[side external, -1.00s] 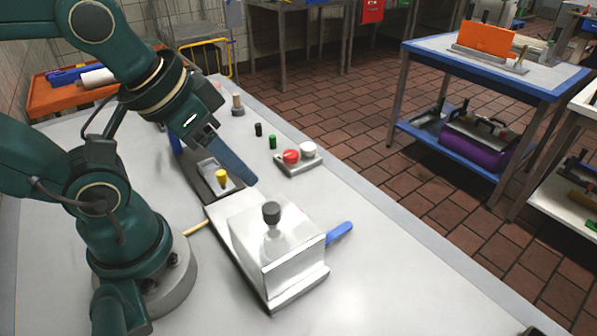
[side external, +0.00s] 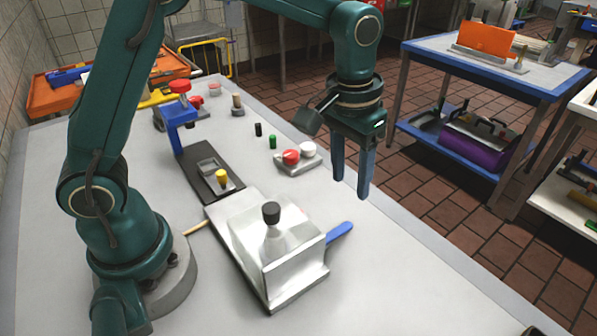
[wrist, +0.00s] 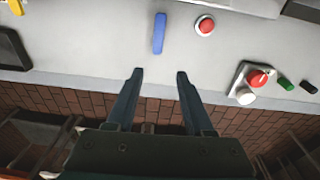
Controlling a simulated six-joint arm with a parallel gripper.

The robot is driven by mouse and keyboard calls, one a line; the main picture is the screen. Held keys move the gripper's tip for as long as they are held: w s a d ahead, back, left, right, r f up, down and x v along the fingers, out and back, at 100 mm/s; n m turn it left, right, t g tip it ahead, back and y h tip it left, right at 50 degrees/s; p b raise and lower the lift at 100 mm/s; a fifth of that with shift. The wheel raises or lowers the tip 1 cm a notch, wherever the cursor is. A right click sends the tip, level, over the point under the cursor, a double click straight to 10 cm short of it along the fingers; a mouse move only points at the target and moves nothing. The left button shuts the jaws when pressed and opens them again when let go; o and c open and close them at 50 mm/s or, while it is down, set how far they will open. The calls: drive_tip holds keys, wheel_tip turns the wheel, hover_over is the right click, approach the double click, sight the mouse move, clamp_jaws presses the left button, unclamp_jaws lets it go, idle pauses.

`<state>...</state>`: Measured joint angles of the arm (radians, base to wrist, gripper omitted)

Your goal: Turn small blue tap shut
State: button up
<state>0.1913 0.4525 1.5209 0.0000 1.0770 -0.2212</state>
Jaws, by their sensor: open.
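A small blue handle (side external: 340,232), which looks like the blue tap's lever, sticks out on the right side of the clear-topped metal box (side external: 290,285). It shows in the wrist view as a blue bar (wrist: 159,33), straight ahead of the fingertips. Its mount is hidden behind the box in the side view. My gripper (side external: 350,190) points down, open and empty, near the table's right edge. It is beyond the handle and apart from it. In the wrist view both fingers (wrist: 159,73) are spread, with nothing between them.
A block with a red knob (side external: 291,157) and a white knob (side external: 308,148) stands left of my gripper. A red button (wrist: 205,25) lies right of the blue bar in the wrist view. A dark tray (side external: 195,160) and blue stand (side external: 180,115) are farther left. The front-right tabletop is clear.

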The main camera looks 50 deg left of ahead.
sight(344, 227)
drive_tip(key=shift+g, duration=0.5)
drive_tip(key=f, duration=0.8)
drive_tip(key=shift+s+d+f, duration=0.25)
drive_tip(key=shift+s+d, duration=0.05)
drive_tip(key=shift+d, duration=0.1)
clamp_jaws()
